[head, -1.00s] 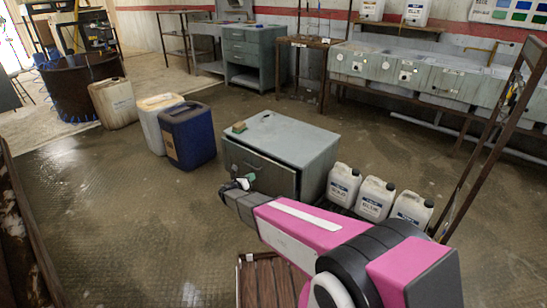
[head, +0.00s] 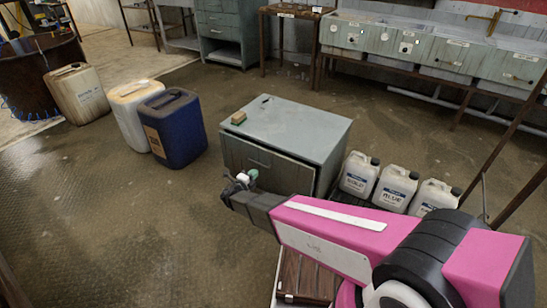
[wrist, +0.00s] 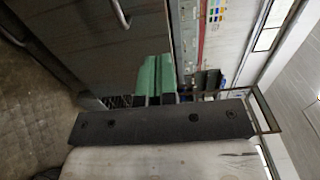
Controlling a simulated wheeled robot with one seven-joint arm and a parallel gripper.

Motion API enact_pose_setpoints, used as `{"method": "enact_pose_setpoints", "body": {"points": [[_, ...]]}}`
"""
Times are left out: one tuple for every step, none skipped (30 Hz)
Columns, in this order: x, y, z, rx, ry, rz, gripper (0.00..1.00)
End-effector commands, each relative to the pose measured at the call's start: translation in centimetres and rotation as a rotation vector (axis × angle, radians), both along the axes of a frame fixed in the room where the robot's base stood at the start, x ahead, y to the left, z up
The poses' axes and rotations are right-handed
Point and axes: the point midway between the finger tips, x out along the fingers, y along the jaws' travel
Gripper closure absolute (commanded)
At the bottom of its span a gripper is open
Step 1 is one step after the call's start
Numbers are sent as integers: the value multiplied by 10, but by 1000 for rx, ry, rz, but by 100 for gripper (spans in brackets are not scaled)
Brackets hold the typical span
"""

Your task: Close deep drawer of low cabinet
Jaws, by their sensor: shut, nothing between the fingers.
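The low cabinet (head: 300,125) is a grey-green metal box standing on the floor in the middle of the head view. Its deep drawer (head: 245,155) has a bar handle and stands slightly out, with a dark gap along its top and right edge. My gripper (head: 248,178) is shut and empty in front of the drawer's lower part; whether it touches is unclear. In the wrist view the green fingertips (wrist: 153,76) are together beside the dark drawer front (wrist: 85,45), with the handle (wrist: 121,12) at the top. My gripper and forearm hide the drawer's lower right part.
Blue (head: 178,128) and white (head: 130,115) canisters stand to the left. Several white jugs (head: 396,187) stand close on the right. A slatted wooden piece (head: 305,278) lies below my arm. The floor at front left is clear.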

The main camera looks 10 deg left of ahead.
Motion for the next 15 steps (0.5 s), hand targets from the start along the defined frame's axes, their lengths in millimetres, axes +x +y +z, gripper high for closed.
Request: {"method": "enact_pose_setpoints", "body": {"points": [[3,-1,0,-2,1,0,100],[5,-2,0,-2,1,0,100],[9,-3,0,-2,1,-1,100],[13,-5,0,-1,0,-2,100],[17,-6,-1,-1,0,-2,100],[23,-9,-1,0,0,-3,100],[28,-11,-1,0,0,-3,100],[34,-13,-1,0,1,-3,100],[41,-16,-1,1,0,-3,100],[46,-18,-1,1,-1,-3,100],[51,-21,-1,1,-1,-3,100],[58,-23,-1,1,0,-3,100],[64,-25,-1,2,-1,-3,100],[69,-27,-1,2,-1,-3,100],[76,-31,-1,2,-1,-4,100]]}}
